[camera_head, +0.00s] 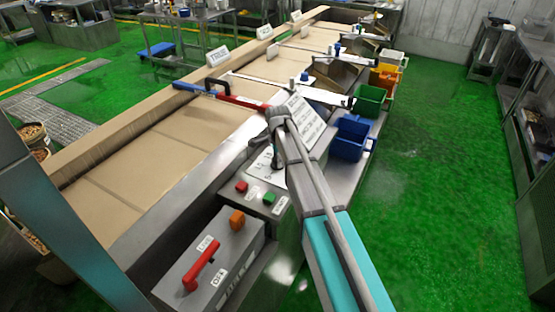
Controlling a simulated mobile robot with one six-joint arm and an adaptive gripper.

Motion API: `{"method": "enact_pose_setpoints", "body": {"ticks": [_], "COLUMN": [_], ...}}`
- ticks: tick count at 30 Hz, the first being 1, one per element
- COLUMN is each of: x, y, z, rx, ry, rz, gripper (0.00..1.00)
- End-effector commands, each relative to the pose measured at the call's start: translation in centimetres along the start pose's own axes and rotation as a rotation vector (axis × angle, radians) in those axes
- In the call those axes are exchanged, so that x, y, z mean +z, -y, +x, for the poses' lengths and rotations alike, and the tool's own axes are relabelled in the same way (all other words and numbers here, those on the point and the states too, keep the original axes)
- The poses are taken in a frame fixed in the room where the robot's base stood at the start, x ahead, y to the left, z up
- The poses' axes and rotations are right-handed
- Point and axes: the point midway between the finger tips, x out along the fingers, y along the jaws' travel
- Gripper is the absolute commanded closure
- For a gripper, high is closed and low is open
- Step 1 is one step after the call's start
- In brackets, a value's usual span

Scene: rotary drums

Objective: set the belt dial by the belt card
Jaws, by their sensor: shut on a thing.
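My gripper (276,163) is small and dark in the view. It points down at the near end of the conveyor, over a pale marked plate (262,172) on the control panel. It is shut on what appears to be the knob of the belt dial. The knob and its pointer are hidden by the gripper, so I cannot read the setting. A white card with dark printed lines (303,112), likely the belt card, stands tilted just behind my wrist. My arm covers part of it, and its text is too small to read.
A red button (241,187) and a green button (268,198) sit close to the gripper. A grey box with a red lever (203,264) and an orange knob (237,219) is nearer. A blue bin (351,138) hangs at right. The green floor (440,190) is open.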

Motion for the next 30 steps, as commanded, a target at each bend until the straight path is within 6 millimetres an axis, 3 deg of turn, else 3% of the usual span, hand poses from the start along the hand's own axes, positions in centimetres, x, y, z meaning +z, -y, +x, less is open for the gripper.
{"method": "enact_pose_setpoints", "body": {"ticks": [1,6,30], "x": [0.0,0.0,0.0], "y": [-0.07,-0.05,0.0], "z": [0.02,0.01,0.0], "rx": [0.002,0.001,0.0], "ry": [0.001,0.0,0.0], "rz": [0.002,0.001,-0.084], "gripper": [0.32,0.0,0.0]}}
